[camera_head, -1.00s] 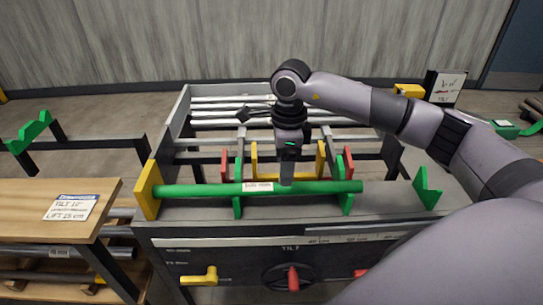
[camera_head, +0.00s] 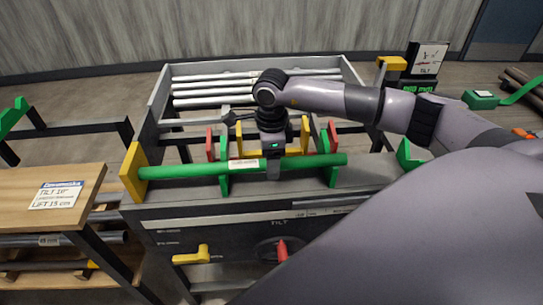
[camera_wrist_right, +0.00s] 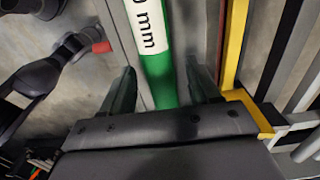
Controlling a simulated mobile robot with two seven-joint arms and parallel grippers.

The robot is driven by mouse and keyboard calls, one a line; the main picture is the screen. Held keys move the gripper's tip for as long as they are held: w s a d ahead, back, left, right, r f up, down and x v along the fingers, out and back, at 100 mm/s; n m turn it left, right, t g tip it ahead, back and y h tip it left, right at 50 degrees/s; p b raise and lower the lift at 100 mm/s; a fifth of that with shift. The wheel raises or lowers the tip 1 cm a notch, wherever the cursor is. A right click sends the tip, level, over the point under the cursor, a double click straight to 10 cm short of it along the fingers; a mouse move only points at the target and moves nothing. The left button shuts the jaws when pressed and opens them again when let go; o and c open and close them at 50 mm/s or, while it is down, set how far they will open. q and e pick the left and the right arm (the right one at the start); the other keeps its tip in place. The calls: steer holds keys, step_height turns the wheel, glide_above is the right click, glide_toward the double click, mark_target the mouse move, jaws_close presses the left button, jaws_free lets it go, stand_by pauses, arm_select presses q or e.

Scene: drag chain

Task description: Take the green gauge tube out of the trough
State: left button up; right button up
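The green gauge tube (camera_head: 190,170) lies level across green upright supports (camera_head: 223,172) on the front of the grey rig. Its left end meets a yellow end plate (camera_head: 133,172), and a white label (camera_head: 243,164) sits at its middle. My right gripper (camera_head: 273,171) points down over the tube, just right of the label. In the right wrist view, the gripper's fingers (camera_wrist_right: 162,88) stand on either side of the tube (camera_wrist_right: 158,72), with a visible gap at each side, so it is open. My left gripper is out of view.
Yellow and red brackets (camera_head: 210,145) stand just behind the tube, and pale bars (camera_head: 215,93) lie farther back. A wooden-topped bench (camera_head: 90,185) with a label is at left. A yellow lever (camera_head: 190,257) and a red-handled crank (camera_head: 282,250) are on the front panel.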

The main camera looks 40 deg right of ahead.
jaws_close()
steer(key=shift+d, duration=0.2)
steer(key=shift+s+d, duration=0.45)
steer(key=shift+d, duration=0.15)
steer(key=shift+o, duration=0.9)
jaws_free()
